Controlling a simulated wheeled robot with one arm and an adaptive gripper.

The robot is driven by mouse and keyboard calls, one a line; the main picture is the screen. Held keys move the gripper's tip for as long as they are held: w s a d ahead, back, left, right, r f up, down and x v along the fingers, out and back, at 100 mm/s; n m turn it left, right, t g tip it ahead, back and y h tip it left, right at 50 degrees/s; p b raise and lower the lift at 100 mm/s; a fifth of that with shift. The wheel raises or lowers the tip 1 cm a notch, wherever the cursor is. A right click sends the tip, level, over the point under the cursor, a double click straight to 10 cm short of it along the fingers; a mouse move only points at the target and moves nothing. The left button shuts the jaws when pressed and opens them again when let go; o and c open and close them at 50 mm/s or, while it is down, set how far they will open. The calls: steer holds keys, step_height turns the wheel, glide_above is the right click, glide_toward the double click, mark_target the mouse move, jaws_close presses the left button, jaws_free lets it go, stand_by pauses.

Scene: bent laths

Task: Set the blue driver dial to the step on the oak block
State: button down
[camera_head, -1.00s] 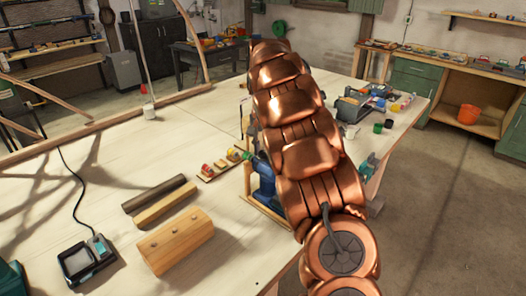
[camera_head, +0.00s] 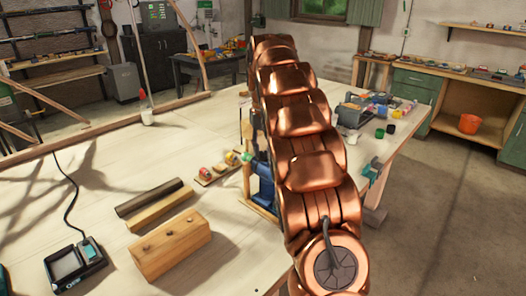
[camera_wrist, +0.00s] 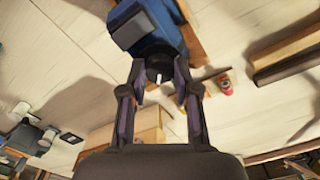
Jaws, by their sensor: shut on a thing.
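The blue driver (camera_head: 263,188) stands at the table's right side in the head view, partly hidden by my copper arm. In the wrist view, the blue driver (camera_wrist: 148,27) has a dark round dial (camera_wrist: 159,68) with a small pale mark on it. My gripper (camera_wrist: 161,88) has its two fingers on either side of this dial, shut on it. The fingers do not show in the head view. A pale wooden block (camera_head: 170,245) with several dark round marks lies on the table at front left, apparently the oak block. The step it shows cannot be read.
A dark lath and a pale lath (camera_head: 160,208) lie behind the block. A strip with small coloured pots (camera_head: 215,172) lies left of the driver. A device with a black cord (camera_head: 75,265) sits at front left.

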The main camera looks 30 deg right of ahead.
stand_by(0.4)
steer(key=c, duration=1.1)
jaws_free()
